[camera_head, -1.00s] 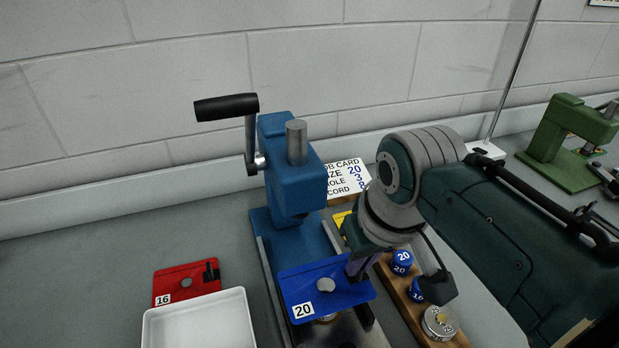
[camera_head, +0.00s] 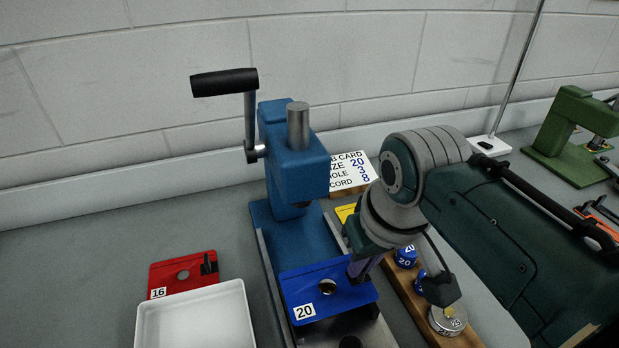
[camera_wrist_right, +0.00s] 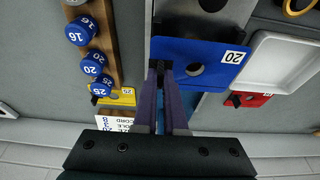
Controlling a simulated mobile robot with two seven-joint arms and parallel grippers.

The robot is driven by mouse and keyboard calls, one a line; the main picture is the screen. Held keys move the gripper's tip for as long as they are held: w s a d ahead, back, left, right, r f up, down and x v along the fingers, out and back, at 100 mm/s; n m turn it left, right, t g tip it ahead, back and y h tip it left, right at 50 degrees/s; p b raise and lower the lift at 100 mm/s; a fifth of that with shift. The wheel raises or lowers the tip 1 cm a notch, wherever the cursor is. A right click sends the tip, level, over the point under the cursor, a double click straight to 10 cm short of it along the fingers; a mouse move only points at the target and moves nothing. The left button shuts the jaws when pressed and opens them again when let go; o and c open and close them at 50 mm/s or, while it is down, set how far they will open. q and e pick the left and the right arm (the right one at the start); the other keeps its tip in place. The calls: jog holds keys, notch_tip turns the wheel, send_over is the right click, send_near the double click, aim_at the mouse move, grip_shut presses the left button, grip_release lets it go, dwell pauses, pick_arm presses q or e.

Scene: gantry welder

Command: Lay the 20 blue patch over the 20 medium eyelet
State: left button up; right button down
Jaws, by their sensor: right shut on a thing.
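The blue patch (camera_head: 303,281), marked 20, has one round hole. My right gripper (camera_head: 358,270) is shut on its right edge and holds it roughly level at the blue press (camera_head: 293,165), in front of the column and over the base. The wrist view also shows the blue patch (camera_wrist_right: 180,48) between the purple fingers of the right gripper (camera_wrist_right: 163,75). A small brassy patch shows through the hole, but I cannot tell whether it is the medium eyelet. Whether the patch touches anything below is hidden. My left gripper is not in view.
A white tray (camera_head: 196,318) and a red patch (camera_head: 182,276) marked 16 lie left of the press. A wooden rack (camera_head: 407,300) with blue-capped tools stands right of it. A job card (camera_head: 350,172) stands behind. A green press (camera_head: 565,140) is at far right.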

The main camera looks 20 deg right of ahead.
jog(key=shift+f+b, duration=0.7)
jog(key=shift+f, duration=0.35)
jog(key=c, duration=0.9)
grip_release()
jog(key=shift+r, duration=0.1)
jog(key=p+v, duration=0.3)
jog(key=v, duration=0.6)
jog(key=s+d+r+n, duration=0.1)
jog(key=s+r, duration=0.1)
jog(key=s, duration=0.7)
jog(key=s+d+r+n, duration=0.1)
jog(key=s+r, duration=0.1)
jog(key=s, duration=0.7)
notch_tip(320, 180, up, 34)
jog(key=p, duration=3.4)
jog(key=shift+w, duration=0.15)
